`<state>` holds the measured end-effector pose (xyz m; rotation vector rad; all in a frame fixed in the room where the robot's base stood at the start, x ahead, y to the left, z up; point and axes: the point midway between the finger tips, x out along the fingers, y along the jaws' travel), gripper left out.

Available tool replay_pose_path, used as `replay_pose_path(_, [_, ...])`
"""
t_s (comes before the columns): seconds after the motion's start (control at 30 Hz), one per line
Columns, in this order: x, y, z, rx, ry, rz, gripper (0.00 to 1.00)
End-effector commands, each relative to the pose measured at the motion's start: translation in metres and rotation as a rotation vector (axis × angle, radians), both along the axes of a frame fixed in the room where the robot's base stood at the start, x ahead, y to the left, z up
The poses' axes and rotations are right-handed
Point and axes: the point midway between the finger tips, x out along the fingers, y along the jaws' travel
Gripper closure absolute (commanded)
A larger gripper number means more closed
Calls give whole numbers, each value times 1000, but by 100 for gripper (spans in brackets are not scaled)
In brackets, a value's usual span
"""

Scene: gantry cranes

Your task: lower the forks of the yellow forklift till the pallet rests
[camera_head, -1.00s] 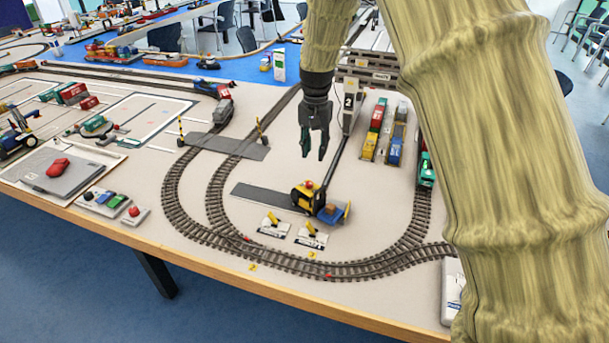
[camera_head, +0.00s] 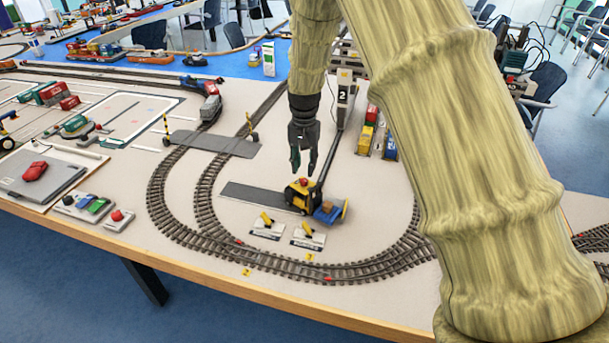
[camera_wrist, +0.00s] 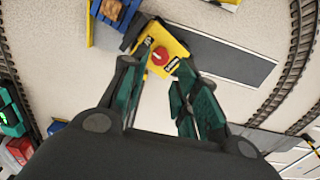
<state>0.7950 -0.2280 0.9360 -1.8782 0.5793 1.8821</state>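The yellow and black forklift (camera_head: 299,195) stands on the table at the end of a dark grey strip. It has a red round knob (camera_wrist: 160,56) on top, shown between my fingertips in the wrist view. A blue pallet (camera_head: 327,214) with a tan load is at its right-hand front; in the wrist view the load (camera_wrist: 112,10) is at top left. I cannot tell the gap under the pallet. My gripper (camera_head: 303,171) points down just above the forklift. Its fingers are apart and hold nothing; whether they touch the forklift is unclear.
Two small levers on white plates (camera_head: 267,227) stand in front of the forklift. Curved track (camera_head: 250,252) runs around it. A grey post marked 2 (camera_head: 342,98) and coloured wagons (camera_head: 367,130) stand behind.

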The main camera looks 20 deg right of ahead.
Motion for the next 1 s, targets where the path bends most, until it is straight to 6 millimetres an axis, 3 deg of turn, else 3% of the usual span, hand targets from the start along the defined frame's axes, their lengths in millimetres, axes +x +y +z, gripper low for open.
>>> replay_pose_path(0.3, [-1, -2, -40, 0, 1, -1, 70])
replay_pose_path(0.77, [0, -2, -50, -1, -1, -1, 70])
replay_pose_path(0.93, [0, -2, -50, -1, -1, -1, 99])
replay_pose_path(1.0, [0, -2, -50, -1, -1, -1, 100])
